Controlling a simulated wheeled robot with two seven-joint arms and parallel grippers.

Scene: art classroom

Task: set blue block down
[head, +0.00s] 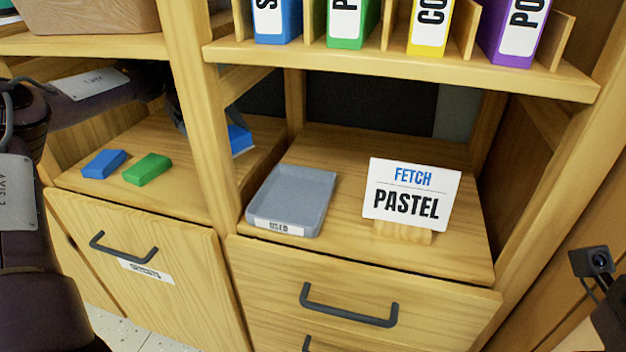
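A blue block (104,164) lies flat on the left shelf, just left of a green block (147,169). My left arm comes in from the left above these blocks. My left gripper (206,122) is over the same shelf, farther back and to the right, mostly hidden by the upright post. A second blue thing (240,140) with a pale lower edge shows right of the post, at a dark finger. I cannot tell whether the gripper holds it. My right arm shows only a small part at the lower right; its fingers are out of view.
A grey tray (266,203) marked USED lies on the right shelf, beside a FETCH PASTEL sign (412,196). The post (205,110) divides the shelves. Labelled binders (347,22) stand above. Drawers with dark handles (348,306) are below. The left shelf's front edge is clear.

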